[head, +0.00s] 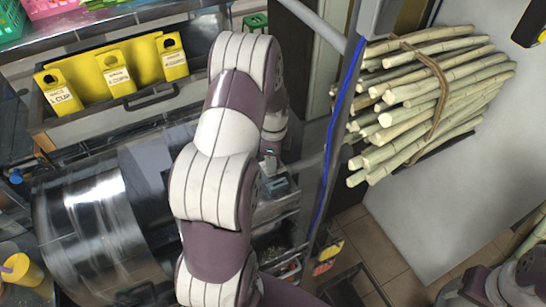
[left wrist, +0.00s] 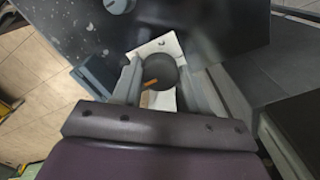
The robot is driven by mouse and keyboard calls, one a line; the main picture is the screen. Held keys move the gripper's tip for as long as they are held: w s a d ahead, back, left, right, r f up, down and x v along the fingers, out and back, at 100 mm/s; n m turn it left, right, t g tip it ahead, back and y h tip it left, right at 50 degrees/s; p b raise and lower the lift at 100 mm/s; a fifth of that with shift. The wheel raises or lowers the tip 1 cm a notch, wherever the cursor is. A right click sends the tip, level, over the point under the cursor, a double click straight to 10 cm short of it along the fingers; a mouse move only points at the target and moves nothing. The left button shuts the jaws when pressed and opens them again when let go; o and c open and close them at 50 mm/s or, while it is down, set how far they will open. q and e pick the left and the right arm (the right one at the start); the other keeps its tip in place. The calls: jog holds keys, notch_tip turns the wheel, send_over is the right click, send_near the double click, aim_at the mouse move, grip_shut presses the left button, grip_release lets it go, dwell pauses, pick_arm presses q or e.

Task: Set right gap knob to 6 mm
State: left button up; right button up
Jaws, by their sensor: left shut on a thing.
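In the left wrist view a round dark knob (left wrist: 155,70) with an orange pointer mark sits in front of a white plate (left wrist: 163,46) on a dark speckled panel (left wrist: 210,28). The pointer is toward the lower left of the knob. My left gripper (left wrist: 157,77) has a finger on each side of the knob and is shut on it. The scale markings on the plate are too small or hidden to read. In the head view my left arm covers the knob and most of the gripper. My right gripper is out of view.
A second, pale knob (left wrist: 118,5) is at the top of the left wrist view. In the head view a large metal drum (head: 95,225) stands left of my arm. A yellow bin (head: 133,62) is behind it. Cane stalks (head: 430,95) hang at the right, beyond a metal post (head: 340,130).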

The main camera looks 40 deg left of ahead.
pick_arm(q)
jog(key=shift+w+a+r, duration=0.1)
jog(key=shift+w+r, duration=0.1)
dwell(0.4)
jog(key=o, duration=0.9)
jog(key=shift+o, duration=0.8)
jog(key=shift+s+f, duration=0.1)
jog(key=shift+s, duration=0.05)
notch_tip(320, 180, up, 13)
jog(key=b, duration=0.2)
jog(key=shift+f, duration=0.1)
